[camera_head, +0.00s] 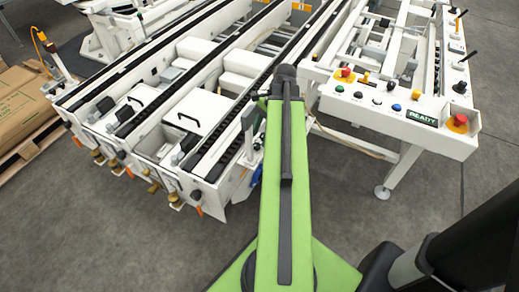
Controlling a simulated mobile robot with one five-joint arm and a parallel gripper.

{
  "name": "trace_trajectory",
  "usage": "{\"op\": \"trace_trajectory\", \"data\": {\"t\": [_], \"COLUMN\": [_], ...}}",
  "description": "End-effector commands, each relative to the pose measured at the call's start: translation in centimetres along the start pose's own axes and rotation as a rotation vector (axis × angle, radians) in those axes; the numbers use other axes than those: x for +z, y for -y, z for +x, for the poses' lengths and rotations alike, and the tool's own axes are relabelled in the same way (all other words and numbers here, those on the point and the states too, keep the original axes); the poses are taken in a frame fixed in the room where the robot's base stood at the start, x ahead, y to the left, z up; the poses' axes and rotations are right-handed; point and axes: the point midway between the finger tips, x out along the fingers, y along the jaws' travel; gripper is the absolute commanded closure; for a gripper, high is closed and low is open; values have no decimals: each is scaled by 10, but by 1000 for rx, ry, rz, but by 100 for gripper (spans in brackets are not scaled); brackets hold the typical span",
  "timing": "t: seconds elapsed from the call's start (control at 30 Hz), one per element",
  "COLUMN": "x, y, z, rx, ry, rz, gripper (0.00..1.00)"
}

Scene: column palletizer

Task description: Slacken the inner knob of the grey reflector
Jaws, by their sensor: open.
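My green arm (268,200) reaches forward from the bottom of the view to the front end of the white conveyor frame. Its dark end joint (286,75) overlaps the right part of the conveyor. My gripper's fingers do not show; the arm's end covers that area. I cannot single out the grey reflector or its inner knob. Small brass-coloured knobs (153,188) and orange-tipped parts (196,195) line the conveyor's lower front edge, too small to tell apart. A post with an orange-topped part (42,36) stands at the conveyor's left corner.
A white control panel (400,112) with coloured buttons, a READY display (422,118) and a red stop button (458,121) stands right of my arm. Cardboard boxes (22,105) lie on a pallet at the left. Grey floor (120,240) is clear in front of the conveyor.

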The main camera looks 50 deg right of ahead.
Motion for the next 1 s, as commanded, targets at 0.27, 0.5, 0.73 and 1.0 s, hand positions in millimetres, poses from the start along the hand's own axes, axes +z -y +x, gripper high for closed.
{"op": "trace_trajectory", "data": {"t": [0.27, 0.5, 0.73, 1.0], "x": [0, 1, 1, 1], "y": [0, 0, 0, 2], "z": [30, 29, 29, 29], "rx": [0, 0, 0, 4], "ry": [0, 0, 0, 0], "rz": [-1, -1, -2, -14], "gripper": [50, 58, 88, 100]}}
